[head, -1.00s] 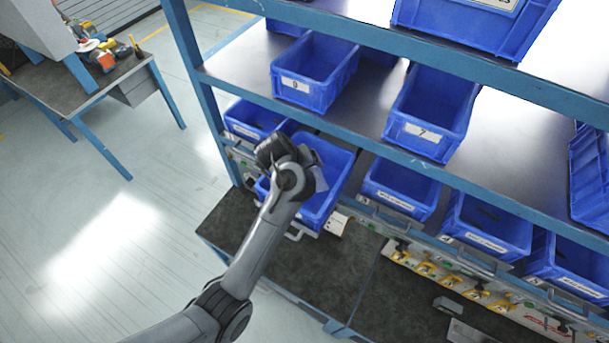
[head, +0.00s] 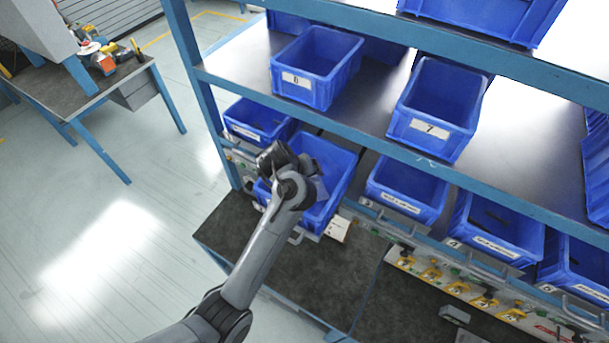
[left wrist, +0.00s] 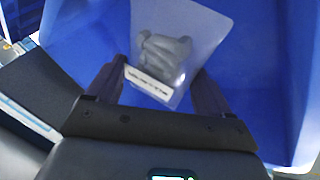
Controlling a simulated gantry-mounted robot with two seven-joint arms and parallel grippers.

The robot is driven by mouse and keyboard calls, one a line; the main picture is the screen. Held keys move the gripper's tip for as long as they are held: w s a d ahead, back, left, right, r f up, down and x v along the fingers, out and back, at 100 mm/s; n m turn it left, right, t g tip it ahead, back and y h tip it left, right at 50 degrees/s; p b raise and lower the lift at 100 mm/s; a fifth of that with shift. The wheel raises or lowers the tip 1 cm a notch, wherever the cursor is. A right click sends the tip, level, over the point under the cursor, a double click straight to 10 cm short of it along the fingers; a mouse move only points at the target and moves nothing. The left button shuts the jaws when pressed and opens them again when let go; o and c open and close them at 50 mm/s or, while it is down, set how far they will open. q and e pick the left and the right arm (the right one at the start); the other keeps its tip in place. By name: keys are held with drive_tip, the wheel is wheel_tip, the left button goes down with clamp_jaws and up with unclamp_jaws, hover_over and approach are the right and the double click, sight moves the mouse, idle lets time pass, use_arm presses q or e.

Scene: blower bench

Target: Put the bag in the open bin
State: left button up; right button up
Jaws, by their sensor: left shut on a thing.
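The open bin (head: 337,160) is blue and is pulled out from the lower row of the rack. My left gripper (left wrist: 160,85) is over it, and blue bin walls (left wrist: 262,60) surround most of the left wrist view. The gripper is shut on a clear bag (left wrist: 200,28) with grey parts inside and a white printed label near the fingers. In the head view my left wrist (head: 288,178) hides the fingertips and most of the bag. I cannot tell how far the bag is from the bin floor. My right gripper is not in view.
More blue bins stand in the lower row, such as one to the right (head: 408,187) and one to the left (head: 258,118). A dark worktop (head: 318,275) lies below. A side table (head: 60,95) stands at the far left.

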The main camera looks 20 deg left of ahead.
use_arm(q)
drive_tip(key=o, duration=1.3)
drive_tip(key=shift+f, duration=0.1)
drive_tip(key=shift+r, duration=0.4)
drive_tip(key=shift+p+v, duration=1.3)
drive_tip(key=shift+v, duration=4.9)
drive_tip(key=shift+w, duration=0.1)
drive_tip(key=shift+r, duration=0.1)
